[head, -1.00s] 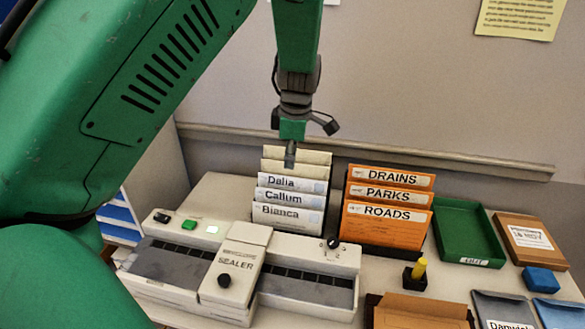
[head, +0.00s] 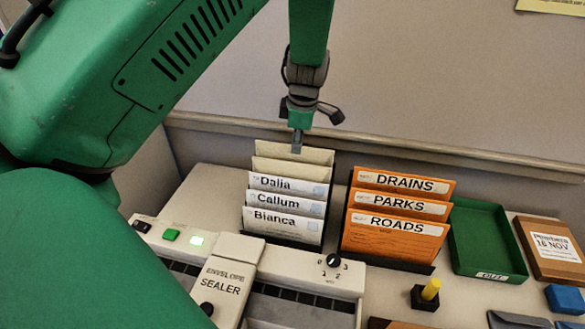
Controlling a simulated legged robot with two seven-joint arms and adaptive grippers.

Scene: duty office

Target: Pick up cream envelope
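Two plain cream envelopes stand upright at the back of a dark rack, one rearmost (head: 277,150) and one just in front of it (head: 268,166). White envelopes labelled Dalia (head: 313,190), Callum (head: 308,208) and Bianca (head: 285,232) stand before them. My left gripper (head: 297,146) points down from above, its tip overlapping the rearmost cream envelope's top edge. I see its fingers edge-on, so the gap between them is hidden and I cannot tell if they touch or hold the paper. My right gripper is not in view.
Orange folders DRAINS, PARKS and ROADS (head: 391,234) stand right of the envelopes. The envelope sealer (head: 222,284) lies in front. A green tray (head: 486,235), a brown box (head: 548,250) and a yellow-handled stamp (head: 430,290) are at right. A wall with a ledge (head: 400,154) is behind.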

